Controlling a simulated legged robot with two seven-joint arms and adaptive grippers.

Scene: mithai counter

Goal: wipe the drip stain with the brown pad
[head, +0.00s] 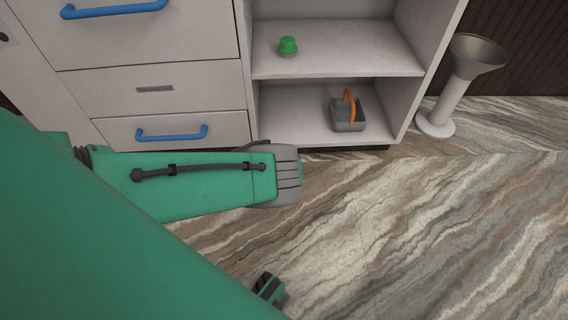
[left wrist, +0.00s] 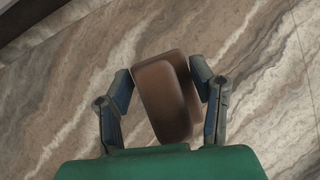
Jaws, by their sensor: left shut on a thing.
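In the left wrist view, the brown pad (left wrist: 165,98) is a rounded block held between the two dark fingers of my left gripper (left wrist: 162,84). The fingers are closed on its sides, and it sits tilted above the marbled floor. In the head view, my green arm reaches in from the left across the front of the cabinet. A small dark and green part of mine shows at the bottom edge, mostly hidden by the arm. The pad does not show in the head view. My right gripper does not show.
A white cabinet with drawers (head: 154,90) and open shelves stands ahead. A green knobbed object (head: 288,46) sits on the upper shelf, and a grey caddy with an orange handle (head: 347,117) on the lower. A funnel-topped stand (head: 458,90) is at right. The marbled floor (head: 430,230) is clear.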

